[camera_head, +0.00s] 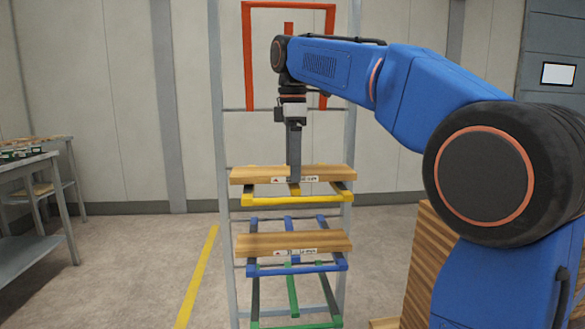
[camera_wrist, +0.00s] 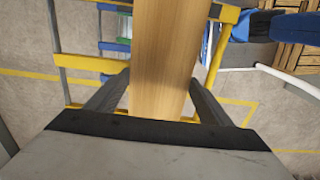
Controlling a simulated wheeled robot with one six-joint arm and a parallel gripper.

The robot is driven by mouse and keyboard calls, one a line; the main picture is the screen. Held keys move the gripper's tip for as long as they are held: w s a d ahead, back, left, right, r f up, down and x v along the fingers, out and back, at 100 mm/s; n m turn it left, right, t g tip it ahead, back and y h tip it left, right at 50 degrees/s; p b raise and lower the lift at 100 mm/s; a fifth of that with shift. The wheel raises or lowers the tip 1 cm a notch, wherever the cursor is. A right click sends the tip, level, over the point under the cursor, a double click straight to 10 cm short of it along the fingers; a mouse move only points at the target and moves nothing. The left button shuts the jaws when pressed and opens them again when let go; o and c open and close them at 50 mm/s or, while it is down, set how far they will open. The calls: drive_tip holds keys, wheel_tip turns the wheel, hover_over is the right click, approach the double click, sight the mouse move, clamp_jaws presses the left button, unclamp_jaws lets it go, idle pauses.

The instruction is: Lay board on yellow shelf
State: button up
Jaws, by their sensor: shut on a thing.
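A light wooden board (camera_head: 250,177) with a white label on its front edge lies level across the yellow shelf (camera_head: 262,200) of the rack. Whether it touches the yellow bars or hangs just above them, I cannot tell. My gripper (camera_head: 294,170) comes down from above at the board's middle. In the wrist view the board (camera_wrist: 165,50) runs between the two fingers of my gripper (camera_wrist: 160,88), which is shut on it. Yellow shelf bars (camera_wrist: 85,64) show beside and beneath the board there.
A second labelled board (camera_head: 260,243) lies on the blue shelf (camera_head: 262,271) below. The green shelf (camera_head: 292,296) at the bottom looks empty. A red shelf frame (camera_head: 248,60) is above. Grey rack posts (camera_head: 220,150) stand on both sides. A side table (camera_head: 30,165) stands left.

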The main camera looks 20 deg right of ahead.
drive_tip(key=shift+f, duration=0.55)
drive_tip(key=o, duration=1.3)
drive_tip(key=shift+f, duration=0.1)
drive_tip(key=shift+r, duration=3.9)
